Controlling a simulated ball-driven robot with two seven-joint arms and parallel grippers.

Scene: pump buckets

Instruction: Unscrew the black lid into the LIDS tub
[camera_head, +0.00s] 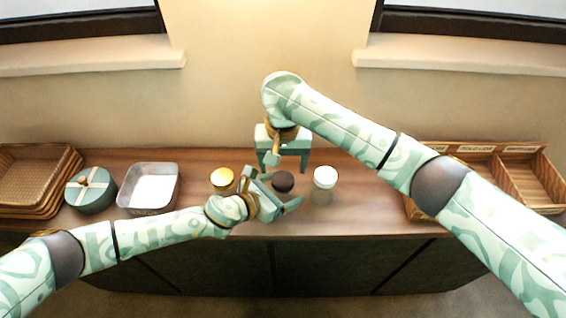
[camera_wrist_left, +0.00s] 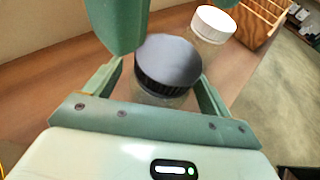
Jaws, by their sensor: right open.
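A clear jar with a black lid (camera_head: 283,181) stands on the wooden counter. In the left wrist view the black lid (camera_wrist_left: 168,62) is on the jar, between my left fingers. My left gripper (camera_head: 275,188) is open around the jar, with a small gap visible beside it. My right gripper (camera_head: 286,166) is open, fingers pointing down, just behind and above the black lid; its fingers show at the top of the left wrist view. A grey tub (camera_head: 149,188) with a pale inside stands on the left. I cannot read a LIDS label on any container.
A round green box (camera_head: 91,189) and stacked woven trays (camera_head: 38,180) are at far left. A divided wooden crate (camera_head: 520,180) is at right, partly behind my right arm.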

